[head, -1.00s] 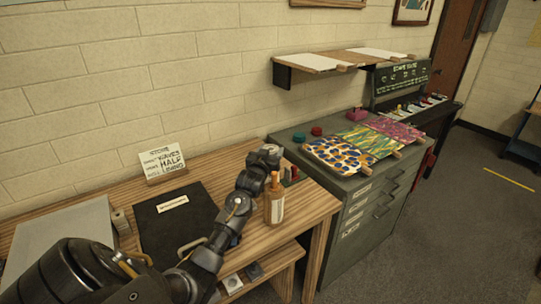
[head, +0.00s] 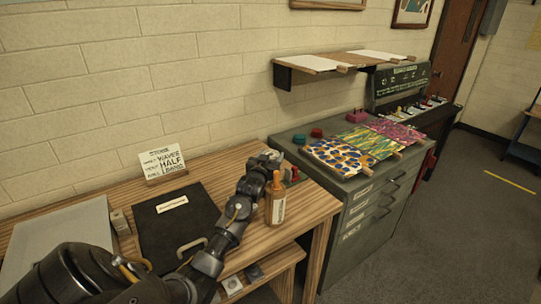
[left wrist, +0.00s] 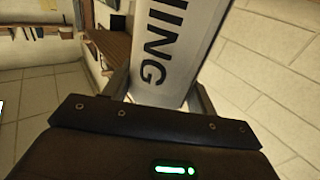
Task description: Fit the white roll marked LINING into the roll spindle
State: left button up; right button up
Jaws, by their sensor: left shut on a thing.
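The white roll marked LINING (left wrist: 172,40) fills the middle of the left wrist view, with the dark letters NING showing along it. My left gripper (left wrist: 160,95) is shut on it, one finger on each side. In the head view my left arm reaches across the wooden table to its far right part, behind the brown bottle. The fingers and the roll cannot be made out there. I cannot make out the roll spindle in either view. My right gripper is not in view.
A brown bottle (head: 276,200) stands close beside my left forearm. A black case (head: 160,225) and a lettered sign (head: 164,160) are on the table. A grey cabinet (head: 365,190) with patterned sheets stands to the right, below a wall shelf (head: 345,60).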

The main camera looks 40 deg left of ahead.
pick_arm(q)
jog(key=shift+w+f, duration=0.15)
jog(key=shift+f, duration=0.3)
jog(key=o, duration=1.4)
jog(key=shift+r, duration=0.1)
jog(key=shift+r, duration=0.1)
